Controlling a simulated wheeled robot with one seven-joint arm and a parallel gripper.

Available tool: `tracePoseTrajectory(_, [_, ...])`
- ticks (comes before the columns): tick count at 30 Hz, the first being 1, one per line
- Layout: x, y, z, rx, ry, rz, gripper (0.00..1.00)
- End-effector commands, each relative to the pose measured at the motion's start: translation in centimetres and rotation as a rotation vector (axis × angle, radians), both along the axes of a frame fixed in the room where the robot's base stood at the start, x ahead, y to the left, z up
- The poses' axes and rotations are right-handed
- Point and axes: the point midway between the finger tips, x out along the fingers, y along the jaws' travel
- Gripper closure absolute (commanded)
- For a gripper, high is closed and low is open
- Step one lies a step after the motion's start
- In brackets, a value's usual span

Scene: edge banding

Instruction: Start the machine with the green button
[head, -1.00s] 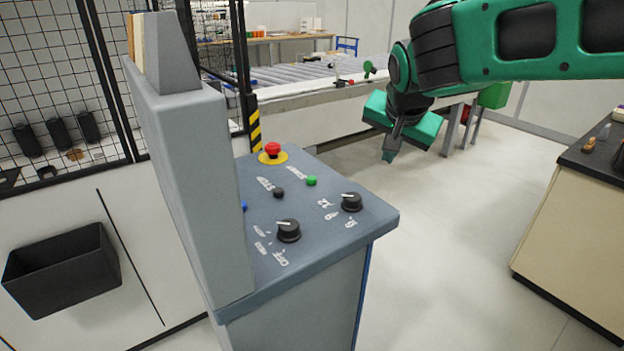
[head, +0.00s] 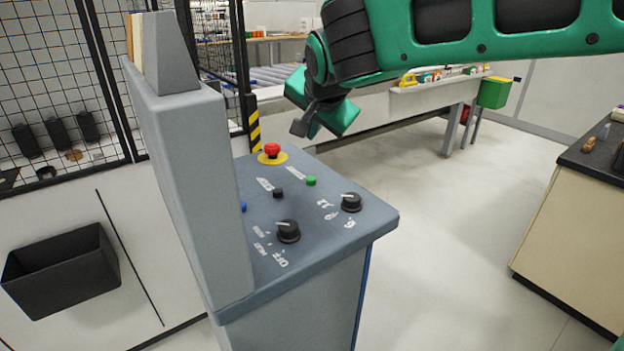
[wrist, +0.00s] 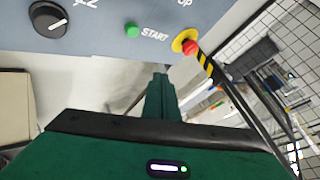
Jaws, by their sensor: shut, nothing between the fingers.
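The green button (head: 311,181) sits on the sloped top of the grey control console (head: 340,243), between a black button (head: 278,193) and the console's far right edge. In the wrist view the green button (wrist: 132,29) shows beside the word START. My gripper (head: 298,128) is shut and empty. It hangs in the air above and beyond the green button, apart from the console. In the wrist view its closed fingers (wrist: 160,82) point toward the console edge, below and right of the button.
A red emergency stop (head: 272,150) on a yellow base stands at the console's back. Two black knobs (head: 289,231) (head: 351,202) are at its front. A tall grey housing (head: 205,190) rises on the left. The floor right of the console is clear up to a cabinet (head: 570,230).

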Motion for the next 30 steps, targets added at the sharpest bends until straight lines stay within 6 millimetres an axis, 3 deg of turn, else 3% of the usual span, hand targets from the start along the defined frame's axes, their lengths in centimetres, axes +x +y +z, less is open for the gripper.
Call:
tracePoseTrajectory(18, [0.0,0.0,-7.1,-0.001,0.003,0.001,1.00])
tracePoseTrajectory(30, [0.0,0.0,-8.3,-0.001,0.000,0.001,1.00])
